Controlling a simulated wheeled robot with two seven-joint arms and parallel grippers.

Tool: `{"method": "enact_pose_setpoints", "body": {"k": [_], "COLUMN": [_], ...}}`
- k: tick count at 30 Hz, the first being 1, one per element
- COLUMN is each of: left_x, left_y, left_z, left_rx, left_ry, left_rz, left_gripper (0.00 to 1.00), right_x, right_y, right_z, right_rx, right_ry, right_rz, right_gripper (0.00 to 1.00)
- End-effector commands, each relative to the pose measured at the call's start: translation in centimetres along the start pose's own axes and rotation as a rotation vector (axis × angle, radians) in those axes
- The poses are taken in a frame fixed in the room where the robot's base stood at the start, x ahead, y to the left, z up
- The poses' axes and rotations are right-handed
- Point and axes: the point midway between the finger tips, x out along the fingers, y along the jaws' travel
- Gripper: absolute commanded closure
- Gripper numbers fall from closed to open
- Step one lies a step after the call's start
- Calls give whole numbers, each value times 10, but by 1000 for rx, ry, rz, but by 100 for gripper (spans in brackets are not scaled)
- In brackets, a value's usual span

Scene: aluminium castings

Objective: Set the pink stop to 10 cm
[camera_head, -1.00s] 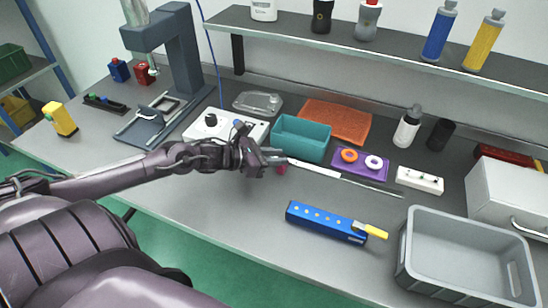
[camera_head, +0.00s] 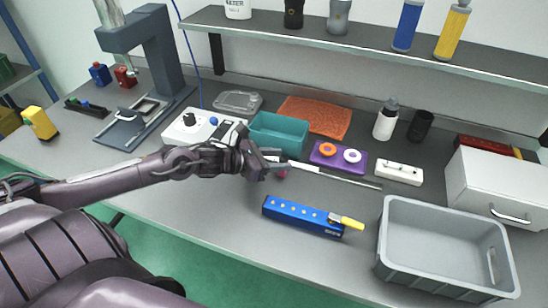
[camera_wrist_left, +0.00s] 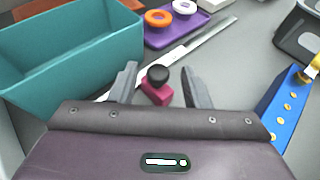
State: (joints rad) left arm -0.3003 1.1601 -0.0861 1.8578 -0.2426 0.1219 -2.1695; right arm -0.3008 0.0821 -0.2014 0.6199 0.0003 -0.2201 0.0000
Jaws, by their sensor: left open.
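The pink stop (camera_wrist_left: 157,92) with a black knob (camera_wrist_left: 158,74) sits on a long thin metal rule (camera_wrist_left: 205,42) lying on the bench. In the head view the stop (camera_head: 281,173) shows partly, beside my left gripper (camera_head: 270,163). In the left wrist view my left gripper (camera_wrist_left: 160,82) is open, with one finger on each side of the stop and visible gaps between. The rule (camera_head: 345,179) runs right from the gripper; its left part is hidden by the hand. Scale marks are too small to read. My right gripper is not in view.
A teal bin (camera_head: 278,135) stands just behind the rule, with a purple tray (camera_head: 338,157) of rings to its right. A blue block with yellow handle (camera_head: 303,215) lies in front. A grey crate (camera_head: 385,240) is at the right. The bench's front left is clear.

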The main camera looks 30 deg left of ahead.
Motion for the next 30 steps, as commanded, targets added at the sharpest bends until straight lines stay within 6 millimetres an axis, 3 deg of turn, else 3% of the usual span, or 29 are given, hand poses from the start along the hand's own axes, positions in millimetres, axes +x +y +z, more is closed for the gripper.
{"method": "enact_pose_setpoints", "body": {"k": [13,30], "left_x": [-31,-76], "left_y": [-1,-1], "left_z": [0,1], "left_rx": [-2,0], "left_ry": [5,1], "left_rz": [-3,0], "left_gripper": [57,57], "right_x": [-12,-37], "right_y": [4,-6], "right_z": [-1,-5], "right_rx": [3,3], "right_ry": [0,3], "right_rz": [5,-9], "right_gripper": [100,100]}}
